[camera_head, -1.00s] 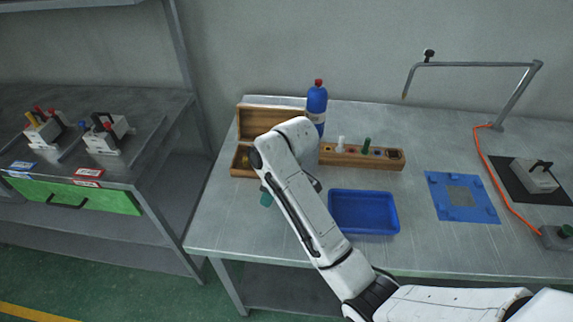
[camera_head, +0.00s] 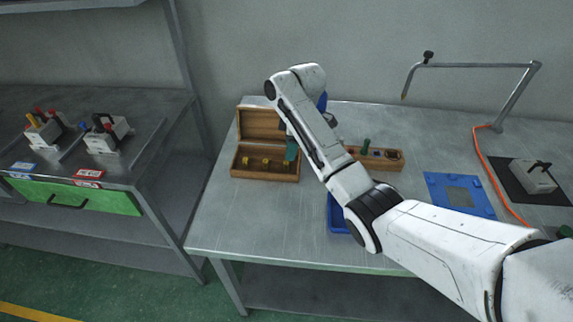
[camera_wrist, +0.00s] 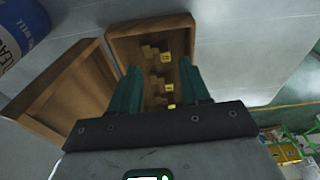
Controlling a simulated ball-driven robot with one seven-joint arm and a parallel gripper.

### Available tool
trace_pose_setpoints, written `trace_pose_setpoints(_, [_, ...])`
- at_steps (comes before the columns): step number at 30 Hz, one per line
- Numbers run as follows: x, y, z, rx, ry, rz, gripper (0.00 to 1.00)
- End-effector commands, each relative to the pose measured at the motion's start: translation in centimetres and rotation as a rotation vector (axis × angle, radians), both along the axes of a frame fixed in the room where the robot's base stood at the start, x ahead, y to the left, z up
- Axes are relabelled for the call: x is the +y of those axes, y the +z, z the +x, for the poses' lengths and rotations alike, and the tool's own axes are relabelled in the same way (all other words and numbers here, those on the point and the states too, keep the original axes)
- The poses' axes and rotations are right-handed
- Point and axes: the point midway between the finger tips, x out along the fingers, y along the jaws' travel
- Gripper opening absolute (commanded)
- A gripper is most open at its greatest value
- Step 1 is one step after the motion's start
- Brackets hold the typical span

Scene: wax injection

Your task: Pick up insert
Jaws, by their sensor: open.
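An open wooden box (camera_head: 232,170) stands at the left of the table, with small yellow-marked inserts (camera_head: 265,162) in its front compartment. In the wrist view, the box (camera_wrist: 118,42) holds a row of them, and the far yellow piece (camera_wrist: 166,58) shows clearly; the nearest is partly hidden by the gripper's body. My gripper (camera_head: 291,156) is over the right end of the box, its teal fingers pointing down. In the wrist view, my gripper (camera_wrist: 160,70) is open and empty, fingers spread either side of the row. I cannot tell the height above the inserts.
The box lid (camera_head: 262,123) stands open at the back. A blue bottle (camera_wrist: 18,30) is beside it. A wooden holder (camera_head: 393,160) with small bottles and a blue tray (camera_head: 338,220) lie to the right, partly behind my arm. The table's front left is clear.

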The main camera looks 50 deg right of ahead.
Motion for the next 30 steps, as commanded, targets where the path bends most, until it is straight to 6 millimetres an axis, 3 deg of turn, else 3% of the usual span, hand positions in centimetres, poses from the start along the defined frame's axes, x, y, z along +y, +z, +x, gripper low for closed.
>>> trace_pose_setpoints(5, [0.5, -1.3, 0.0, 0.002, 0.0, 0.001, 0.46])
trace_pose_setpoints(12, [1.2, -4.5, 0.3, 0.001, -0.001, -0.001, 0.46])
trace_pose_setpoints(22, [1.3, -5.3, 0.4, -0.002, 0.0, -0.001, 0.46])
trace_pose_setpoints(30, [1.3, -5.2, 0.5, -0.002, -0.001, -0.001, 0.21])
